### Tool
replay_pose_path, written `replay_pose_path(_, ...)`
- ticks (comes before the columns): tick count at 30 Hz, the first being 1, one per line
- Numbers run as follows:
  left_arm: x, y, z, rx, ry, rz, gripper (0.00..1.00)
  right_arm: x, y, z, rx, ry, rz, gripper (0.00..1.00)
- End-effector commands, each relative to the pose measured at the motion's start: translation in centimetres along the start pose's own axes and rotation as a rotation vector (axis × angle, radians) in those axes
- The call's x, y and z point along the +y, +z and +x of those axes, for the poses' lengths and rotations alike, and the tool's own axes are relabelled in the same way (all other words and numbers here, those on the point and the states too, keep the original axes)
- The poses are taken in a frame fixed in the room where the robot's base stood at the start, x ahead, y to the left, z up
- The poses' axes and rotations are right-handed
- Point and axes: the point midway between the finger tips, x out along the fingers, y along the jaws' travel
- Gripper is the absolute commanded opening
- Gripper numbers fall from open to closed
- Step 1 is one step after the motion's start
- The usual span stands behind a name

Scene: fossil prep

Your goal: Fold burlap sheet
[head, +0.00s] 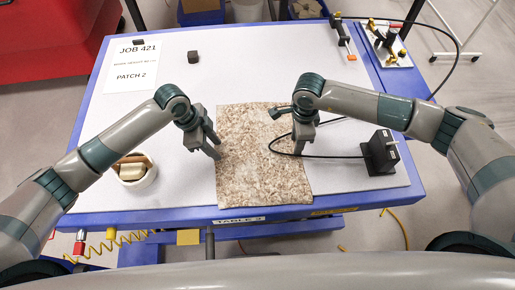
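The burlap sheet (262,172), a mottled tan-brown rectangle, lies flat on the work table's pale top, its near edge close to the table's front. My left gripper (216,149) is at the sheet's left edge, around mid-length. Its two fingers look spread, with nothing visible between them. My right gripper (298,149) is over or beside the sheet's right edge, pointing down. Its fingers overlap in this view, so its opening is unclear. Whether either gripper touches the cloth cannot be told.
A black cable crosses the sheet's right side near my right gripper, running to a dark block (380,153). A white bowl (135,174) with tan pieces stands left. A paper sign (131,65), a small black cube (193,57) and a clamp-like tool (341,33) lie farther back.

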Motion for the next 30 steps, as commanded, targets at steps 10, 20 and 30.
replay_pose_path(10,0.01,0.04,0.09,0.000,0.000,0.000,0.31,0.00,-0.01,0.27,0.000,0.000,0.000,0.31)
replay_pose_path(20,0.02,0.06,0.10,-0.001,0.000,0.000,0.00,0.03,-0.02,0.31,0.000,0.001,0.000,0.00)
replay_pose_path(30,0.03,0.07,0.09,-0.001,0.001,-0.001,0.00,0.04,-0.04,0.31,0.001,0.001,0.000,0.00)
